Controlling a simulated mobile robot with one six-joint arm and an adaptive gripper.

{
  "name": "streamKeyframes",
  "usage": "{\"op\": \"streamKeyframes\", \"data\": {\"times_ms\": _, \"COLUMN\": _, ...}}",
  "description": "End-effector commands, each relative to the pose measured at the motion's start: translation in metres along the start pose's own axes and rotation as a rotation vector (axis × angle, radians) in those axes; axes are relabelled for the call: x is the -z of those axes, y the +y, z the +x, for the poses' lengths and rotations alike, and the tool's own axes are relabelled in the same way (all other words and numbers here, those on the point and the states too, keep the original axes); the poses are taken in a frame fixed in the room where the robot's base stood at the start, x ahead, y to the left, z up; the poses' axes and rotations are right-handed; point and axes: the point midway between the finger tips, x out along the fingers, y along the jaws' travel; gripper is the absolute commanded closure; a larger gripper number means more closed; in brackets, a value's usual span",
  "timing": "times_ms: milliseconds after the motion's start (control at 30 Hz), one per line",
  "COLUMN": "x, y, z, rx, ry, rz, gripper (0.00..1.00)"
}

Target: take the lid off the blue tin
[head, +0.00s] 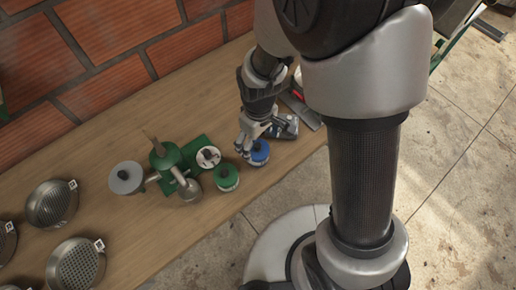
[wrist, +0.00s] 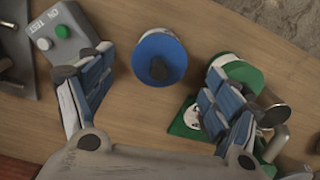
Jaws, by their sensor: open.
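The blue tin (head: 261,157) stands on the wooden bench near its front edge, with its blue lid on and a dark knob on top. In the wrist view the blue lid (wrist: 160,45) is seen from above, with the dark knob at its centre. My gripper (wrist: 159,70) is open and empty, one finger on each side of the tin in that view, both apart from it. In the head view my gripper (head: 247,137) is above and beside the tin, partly overlapping it.
A green-lidded tin (head: 226,178) stands close left of the blue tin, beside a green hand-cranked machine (head: 165,155). A grey box with a green button (wrist: 62,40) is on the other side. Several metal sieves (head: 52,203) are at the left.

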Motion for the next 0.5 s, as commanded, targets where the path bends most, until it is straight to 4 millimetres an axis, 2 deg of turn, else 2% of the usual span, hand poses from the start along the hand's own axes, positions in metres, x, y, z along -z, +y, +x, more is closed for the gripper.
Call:
{"op": "streamKeyframes", "data": {"times_ms": 33, "x": 0.002, "y": 0.001, "z": 0.013, "rx": 0.001, "ry": -0.002, "rz": 0.0, "gripper": 0.18}}
{"op": "streamKeyframes", "data": {"times_ms": 167, "x": 0.001, "y": 0.0, "z": 0.028, "rx": 0.001, "ry": -0.001, "rz": 0.0, "gripper": 0.18}}
{"op": "streamKeyframes", "data": {"times_ms": 400, "x": 0.002, "y": 0.001, "z": 0.028, "rx": 0.0, "ry": 0.0, "rz": 0.0, "gripper": 0.19}}
{"op": "streamKeyframes", "data": {"times_ms": 500, "x": 0.002, "y": 0.0, "z": 0.028, "rx": 0.0, "ry": 0.0, "rz": 0.0, "gripper": 0.26}}
